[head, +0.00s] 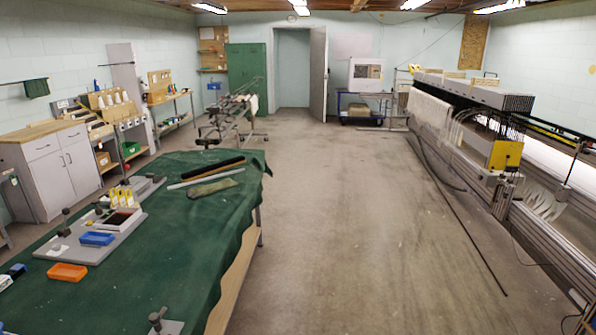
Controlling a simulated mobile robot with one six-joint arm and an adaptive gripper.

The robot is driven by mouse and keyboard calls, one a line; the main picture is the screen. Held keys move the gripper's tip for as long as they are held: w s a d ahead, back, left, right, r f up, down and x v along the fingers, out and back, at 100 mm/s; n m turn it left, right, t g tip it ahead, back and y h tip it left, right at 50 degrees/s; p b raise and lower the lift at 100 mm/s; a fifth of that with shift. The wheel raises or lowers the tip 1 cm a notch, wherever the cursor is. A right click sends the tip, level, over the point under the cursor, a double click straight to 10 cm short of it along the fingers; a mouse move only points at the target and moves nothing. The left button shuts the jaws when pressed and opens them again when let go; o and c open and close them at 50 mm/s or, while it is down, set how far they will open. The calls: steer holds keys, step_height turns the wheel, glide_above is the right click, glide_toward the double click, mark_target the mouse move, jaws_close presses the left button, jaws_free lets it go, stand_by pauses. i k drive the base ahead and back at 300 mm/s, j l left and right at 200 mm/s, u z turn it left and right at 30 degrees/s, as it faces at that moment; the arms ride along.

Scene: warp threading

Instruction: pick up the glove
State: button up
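An olive-grey, flat, elongated thing (213,187) lies on the green-covered table (190,235), near its far right edge. It looks like the glove, but it is too small to make out fingers. It lies just in front of a pale grey bar and a black bar, apart from the tools on the left. My gripper does not show in the head view.
A pale bar (205,178) and a black bar (213,168) lie behind it. A grey board (90,248) with a blue tray (97,239) and an orange tray (67,272) are on the left. Open floor (340,230) runs between the table and the long machine (480,130).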

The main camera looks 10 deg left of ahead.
mark_target(195, 192)
steer(key=i+u, duration=0.1)
steer(key=i, duration=0.55)
steer(key=i+u, duration=0.15)
steer(key=i, duration=0.5)
steer(key=i+l+u, duration=0.1)
steer(key=i, duration=0.55)
steer(key=i+u, duration=0.1)
steer(key=i, duration=0.5)
steer(key=i+l+u, duration=0.1)
steer(key=i, duration=0.5)
steer(key=i+l+u, duration=0.1)
steer(key=i, duration=0.55)
steer(key=i+j+u, duration=0.1)
steer(key=u, duration=0.35)
steer(key=i+u, duration=0.55)
steer(key=u, duration=0.3)
steer(key=i+l+u, duration=0.1)
steer(key=u, duration=0.35)
steer(key=i+l, duration=0.05)
steer(key=i, duration=0.05)
